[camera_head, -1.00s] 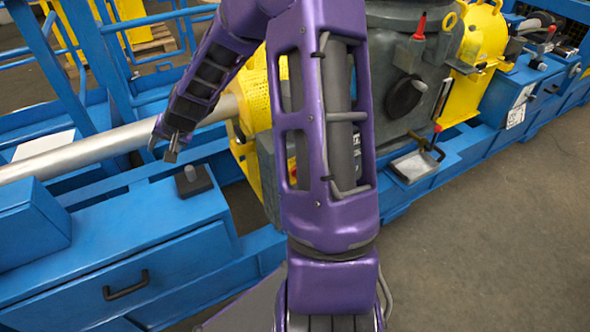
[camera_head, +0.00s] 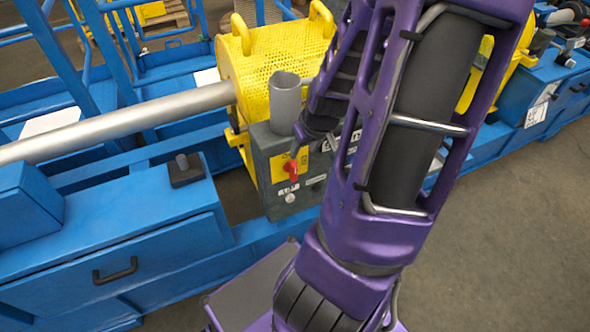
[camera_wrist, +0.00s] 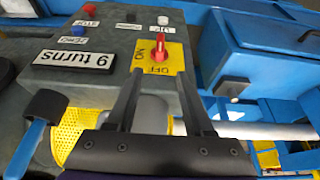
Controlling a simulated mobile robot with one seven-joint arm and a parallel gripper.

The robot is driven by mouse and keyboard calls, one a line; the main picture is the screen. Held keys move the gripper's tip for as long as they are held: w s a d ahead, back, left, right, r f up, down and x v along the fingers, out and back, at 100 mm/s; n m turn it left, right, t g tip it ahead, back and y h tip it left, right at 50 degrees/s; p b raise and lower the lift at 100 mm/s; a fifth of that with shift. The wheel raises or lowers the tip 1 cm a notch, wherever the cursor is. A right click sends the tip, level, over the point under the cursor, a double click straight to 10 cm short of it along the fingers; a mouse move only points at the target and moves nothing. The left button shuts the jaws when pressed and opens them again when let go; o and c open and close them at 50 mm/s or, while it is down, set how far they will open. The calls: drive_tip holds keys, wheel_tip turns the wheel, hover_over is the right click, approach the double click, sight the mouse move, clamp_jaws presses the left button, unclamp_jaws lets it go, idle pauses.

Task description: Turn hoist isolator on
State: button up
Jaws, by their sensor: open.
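The isolator is a red handle (camera_wrist: 159,47) on a yellow plate (camera_wrist: 175,60) marked ON and OFF. In the wrist view the handle stands roughly along the picture's vertical, with the lettering turned over. In the head view the red handle (camera_head: 292,170) shows on the front of a dark grey control box (camera_head: 272,155). My gripper (camera_wrist: 159,72) is open and empty. Its two black fingers point at the yellow plate, one on each side of the handle's line. The handle appears beyond the fingertips. In the head view my fingers cannot be made out clearly beside the box.
A grey cylinder (camera_head: 286,103) stands above the box, before the yellow mesh guard (camera_head: 250,75). A metal shaft (camera_head: 120,122) runs left.

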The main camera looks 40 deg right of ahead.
sight(294, 170)
drive_tip(key=b+x, duration=0.6)
drive_tip(key=x, duration=1)
drive_tip(key=shift+a+f, duration=0.1)
clamp_jaws()
